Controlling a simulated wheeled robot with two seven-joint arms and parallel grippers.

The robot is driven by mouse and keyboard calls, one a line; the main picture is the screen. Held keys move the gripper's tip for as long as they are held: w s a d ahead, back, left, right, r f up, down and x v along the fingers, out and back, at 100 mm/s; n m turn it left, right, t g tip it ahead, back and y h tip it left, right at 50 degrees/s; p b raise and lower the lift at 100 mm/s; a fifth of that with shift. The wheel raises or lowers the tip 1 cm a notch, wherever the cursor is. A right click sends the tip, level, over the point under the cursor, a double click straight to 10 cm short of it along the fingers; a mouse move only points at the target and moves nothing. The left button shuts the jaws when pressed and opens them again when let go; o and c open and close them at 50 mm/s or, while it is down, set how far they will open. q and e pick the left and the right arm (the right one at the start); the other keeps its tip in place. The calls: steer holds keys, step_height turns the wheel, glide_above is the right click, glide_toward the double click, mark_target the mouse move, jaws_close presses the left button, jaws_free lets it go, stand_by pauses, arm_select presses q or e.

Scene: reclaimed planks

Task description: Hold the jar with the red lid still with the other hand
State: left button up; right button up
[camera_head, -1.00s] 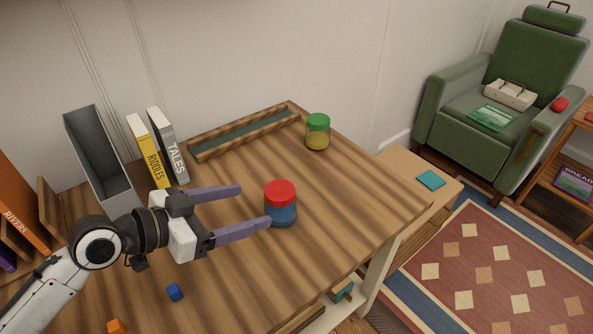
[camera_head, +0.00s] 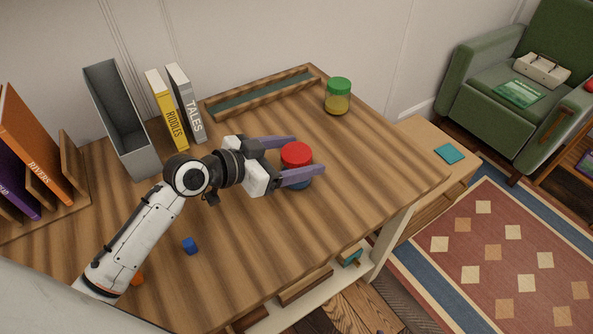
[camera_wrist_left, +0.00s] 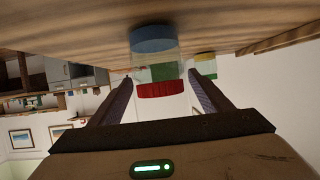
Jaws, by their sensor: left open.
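The jar with the red lid (camera_head: 297,154) stands upright on the wooden table, its blue contents partly hidden behind a finger of my left gripper. My left gripper (camera_head: 308,157) is open, with one finger on each side of the jar. In the left wrist view the jar (camera_wrist_left: 160,62) appears upside down between the two fingers (camera_wrist_left: 157,88), with a visible gap on each side. My right gripper does not show.
A jar with a green lid (camera_head: 338,96) stands near the table's far right corner. A long wooden tray (camera_head: 262,98), books (camera_head: 168,110) and a grey file box (camera_head: 118,117) line the back. The table's right side is clear.

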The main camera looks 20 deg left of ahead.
arm_select(q)
steer(key=c, duration=1.5)
step_height(320, 180, up, 10)
steer(key=shift+r+p, duration=0.1)
steer(key=shift+p, duration=0.6)
steer(key=o, duration=0.8)
steer(key=shift+c, duration=0.2)
steer(key=c, duration=0.8)
steer(key=shift+d+r, duration=0.15)
steer(key=shift+r, duration=0.05)
steer(key=shift+c, duration=0.2)
steer(key=s+a+r+n+t+y, duration=0.1)
steer(key=s+a+r+n+y, duration=0.1)
steer(key=r, duration=0.4)
steer(key=s+a+r+n+t+y, duration=0.1)
steer(key=s+a+r+n+y, duration=0.1)
steer(key=r+n+y, duration=0.3)
steer(key=shift+s+a+r+t+y, duration=0.35)
steer(key=shift+a+r+t+y, duration=0.05)
